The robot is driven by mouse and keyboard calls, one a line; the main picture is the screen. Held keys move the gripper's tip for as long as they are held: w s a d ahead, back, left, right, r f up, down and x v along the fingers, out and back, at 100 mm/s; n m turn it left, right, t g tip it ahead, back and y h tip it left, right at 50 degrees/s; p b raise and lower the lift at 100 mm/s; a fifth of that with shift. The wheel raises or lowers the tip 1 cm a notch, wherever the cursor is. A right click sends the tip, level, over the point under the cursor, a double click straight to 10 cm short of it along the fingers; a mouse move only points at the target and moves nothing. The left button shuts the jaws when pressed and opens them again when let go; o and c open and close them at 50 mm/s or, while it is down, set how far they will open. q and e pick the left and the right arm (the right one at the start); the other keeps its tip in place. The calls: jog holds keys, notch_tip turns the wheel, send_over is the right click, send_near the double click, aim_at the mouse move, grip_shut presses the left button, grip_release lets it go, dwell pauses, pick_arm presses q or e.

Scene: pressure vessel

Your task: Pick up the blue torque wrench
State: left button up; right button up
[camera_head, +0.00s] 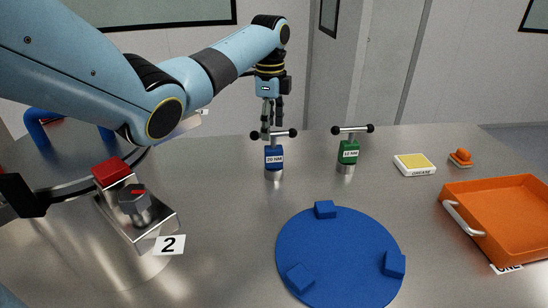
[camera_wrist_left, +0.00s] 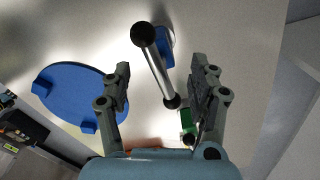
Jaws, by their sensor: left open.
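The blue torque wrench (camera_head: 273,156) stands upright on the steel table, marked 20 NM, with a metal T-handle that ends in black balls. My left gripper (camera_head: 272,117) points down from above, its fingertips near the handle. In the left wrist view the open fingers of this gripper (camera_wrist_left: 163,72) lie on either side of the handle (camera_wrist_left: 155,68), with a visible gap on both sides. The wrench's blue body (camera_wrist_left: 167,48) shows partly behind the handle. My right gripper is not in view.
A green torque wrench (camera_head: 347,154) stands to the right. A blue disc (camera_head: 338,260) with raised blocks lies in front. An orange tray (camera_head: 500,205), a grease box (camera_head: 414,165) and an orange piece (camera_head: 461,157) are at the right. A metal block (camera_head: 125,225) is at the left.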

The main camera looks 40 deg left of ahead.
aim_at(274, 148)
pick_arm(q)
jog(key=f, duration=0.7)
jog(key=shift+w+d+f, duration=0.2)
jog(key=shift+d, duration=0.15)
grip_shut()
jog(key=shift+r, duration=0.1)
